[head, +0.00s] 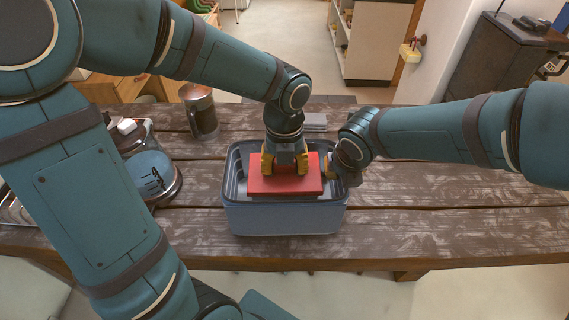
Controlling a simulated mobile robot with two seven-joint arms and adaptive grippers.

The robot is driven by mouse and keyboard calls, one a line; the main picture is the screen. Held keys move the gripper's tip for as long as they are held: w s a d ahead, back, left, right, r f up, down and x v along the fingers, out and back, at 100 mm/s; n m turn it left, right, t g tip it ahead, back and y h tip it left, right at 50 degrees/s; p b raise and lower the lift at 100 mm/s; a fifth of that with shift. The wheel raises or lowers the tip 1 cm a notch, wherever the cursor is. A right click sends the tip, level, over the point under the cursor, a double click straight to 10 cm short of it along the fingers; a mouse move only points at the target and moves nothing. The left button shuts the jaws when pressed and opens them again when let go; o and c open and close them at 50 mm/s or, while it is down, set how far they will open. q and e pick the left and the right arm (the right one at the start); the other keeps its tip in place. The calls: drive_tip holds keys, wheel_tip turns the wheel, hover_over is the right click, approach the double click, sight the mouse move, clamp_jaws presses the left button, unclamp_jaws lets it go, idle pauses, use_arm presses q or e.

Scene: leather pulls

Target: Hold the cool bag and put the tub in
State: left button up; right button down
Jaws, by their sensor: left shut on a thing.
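The cool bag (285,222) is a blue-grey open-topped box near the table's front edge. The tub (285,187) is a flat red block at the bag's mouth, inside the rim outline as seen from above. How deep it sits, and whether it touches the bag, I cannot tell. My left gripper (285,162) points down with its yellow fingers shut on the tub. My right gripper (331,170) is at the bag's right rim. Its fingers are small and partly hidden by its own wrist, so I cannot tell whether they grip the rim.
A glass jar with dark contents (200,112) stands behind and left of the bag. A round kitchen scale or similar appliance (153,178) is on the left. A small grey item (315,121) lies behind the bag. The table's right side (460,190) is clear.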

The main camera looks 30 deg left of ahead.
use_arm(q)
drive_tip(key=shift+f, duration=0.4)
use_arm(e)
drive_tip(key=shift+f, duration=0.15)
use_arm(q)
drive_tip(key=o, duration=1.3)
drive_tip(key=shift+o, duration=0.2)
wheel_tip(320, 180, up, 12)
use_arm(e)
drive_tip(key=c, duration=1.1)
unclamp_jaws()
drive_tip(key=shift+o, duration=0.2)
